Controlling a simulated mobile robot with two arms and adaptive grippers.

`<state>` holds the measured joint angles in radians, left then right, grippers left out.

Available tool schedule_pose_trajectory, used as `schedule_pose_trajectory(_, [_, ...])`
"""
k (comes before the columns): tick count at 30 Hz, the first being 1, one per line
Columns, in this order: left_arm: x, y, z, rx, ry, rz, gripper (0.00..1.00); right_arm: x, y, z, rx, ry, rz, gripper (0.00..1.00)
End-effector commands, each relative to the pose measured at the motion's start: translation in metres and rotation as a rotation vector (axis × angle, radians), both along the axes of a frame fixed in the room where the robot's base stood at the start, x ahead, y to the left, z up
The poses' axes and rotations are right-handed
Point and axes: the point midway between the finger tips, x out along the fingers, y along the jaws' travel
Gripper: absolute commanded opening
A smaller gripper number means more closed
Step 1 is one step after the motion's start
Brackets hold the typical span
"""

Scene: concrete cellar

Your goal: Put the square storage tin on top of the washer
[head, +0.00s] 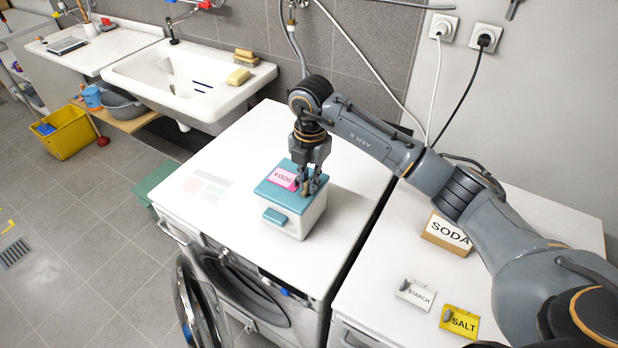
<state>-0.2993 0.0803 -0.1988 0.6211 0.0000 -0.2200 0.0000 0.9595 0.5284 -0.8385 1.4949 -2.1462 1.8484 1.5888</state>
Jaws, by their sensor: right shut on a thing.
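The square storage tin (298,222) has a pale body, a teal lid and a teal tab on its front. It is over the white top of the washer (262,150), near the right edge, and looks upright. I cannot tell whether its base rests on the washer or hangs just above it. A pink SODA label (283,178) is on the lid. My right gripper (308,189) comes down from above and is shut on the tin at its lid; the fingers hide the exact grip. My left gripper is out of view.
The washer's round door (190,305) hangs open at the front. A printed sheet (205,187) is on its top. A second white top (385,285) at right bears a SODA box (447,233), a STARCH card (416,294) and a SALT card (460,321). A sink (185,80) stands behind.

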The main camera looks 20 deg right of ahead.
Motion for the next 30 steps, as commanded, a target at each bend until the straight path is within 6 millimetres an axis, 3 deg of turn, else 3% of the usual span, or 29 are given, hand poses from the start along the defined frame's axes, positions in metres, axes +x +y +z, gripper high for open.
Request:
schedule_pose_trajectory(5, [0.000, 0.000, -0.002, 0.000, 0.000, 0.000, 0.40, 0.001, 0.001, 0.001, 0.003, -0.005, 0.000, 0.00])
schedule_pose_trajectory(6, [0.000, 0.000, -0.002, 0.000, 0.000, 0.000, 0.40, 0.000, 0.000, -0.002, 0.000, 0.000, 0.000, 0.13])
schedule_pose_trajectory(9, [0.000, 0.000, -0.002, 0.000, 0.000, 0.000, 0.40, 0.000, 0.000, -0.001, 0.000, 0.000, -0.001, 0.33])
schedule_pose_trajectory(22, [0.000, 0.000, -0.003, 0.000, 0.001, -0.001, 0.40, 0.001, 0.000, 0.005, 0.000, -0.004, 0.000, 0.33])
schedule_pose_trajectory(26, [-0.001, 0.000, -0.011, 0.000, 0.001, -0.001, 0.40, 0.001, 0.000, 0.024, 0.000, -0.006, -0.001, 0.33])
schedule_pose_trajectory(30, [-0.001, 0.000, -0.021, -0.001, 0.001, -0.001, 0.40, 0.001, -0.001, 0.055, 0.001, -0.008, 0.000, 0.33])
